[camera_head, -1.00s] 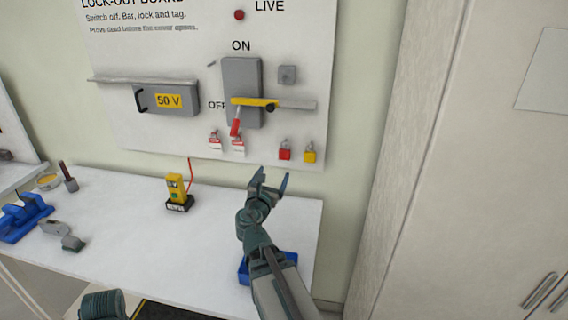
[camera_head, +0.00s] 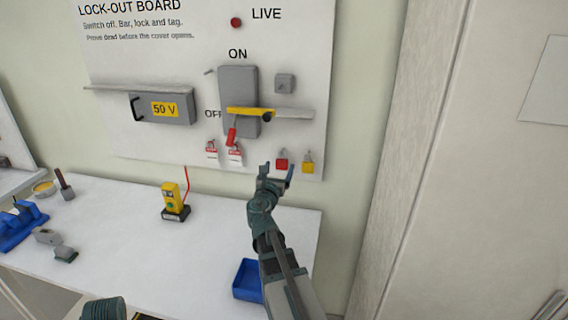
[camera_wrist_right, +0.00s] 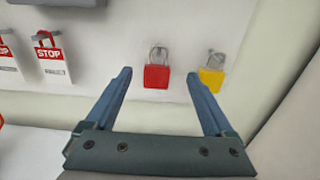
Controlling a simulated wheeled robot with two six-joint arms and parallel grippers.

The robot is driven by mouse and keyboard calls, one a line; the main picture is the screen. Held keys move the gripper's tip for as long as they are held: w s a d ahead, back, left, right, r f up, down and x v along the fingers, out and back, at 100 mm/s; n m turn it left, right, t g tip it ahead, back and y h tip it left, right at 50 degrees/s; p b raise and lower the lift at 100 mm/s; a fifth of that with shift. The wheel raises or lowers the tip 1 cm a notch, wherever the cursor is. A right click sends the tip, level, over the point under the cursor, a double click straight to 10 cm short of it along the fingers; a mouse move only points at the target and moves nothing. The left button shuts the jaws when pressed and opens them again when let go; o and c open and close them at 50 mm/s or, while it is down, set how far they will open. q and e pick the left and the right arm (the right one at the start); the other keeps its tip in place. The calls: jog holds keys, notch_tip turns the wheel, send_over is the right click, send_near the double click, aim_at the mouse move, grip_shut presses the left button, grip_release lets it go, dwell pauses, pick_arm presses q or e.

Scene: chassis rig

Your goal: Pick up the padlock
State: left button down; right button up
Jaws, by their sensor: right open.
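A red padlock (camera_head: 281,163) hangs by its shackle near the bottom right of the white lock-out board. A yellow padlock (camera_head: 307,166) hangs just to its right. Both also show in the right wrist view, red (camera_wrist_right: 157,76) and yellow (camera_wrist_right: 211,79). My right gripper (camera_head: 277,174) is open and empty, just below and in front of the red padlock. In the right wrist view its fingers (camera_wrist_right: 158,75) spread to either side of the red padlock, with the yellow one beyond the right fingertip. I see no contact. My left gripper is not in view.
Below, the white bench (camera_head: 130,235) holds a yellow meter (camera_head: 173,198) and a blue tray (camera_head: 246,280). A cabinet stands to the right.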

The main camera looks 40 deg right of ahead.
aim_at(282, 160)
jog(key=x, duration=0.5)
jog(key=shift+w+a, duration=0.1)
jog(key=shift+c, duration=1)
grip_shut()
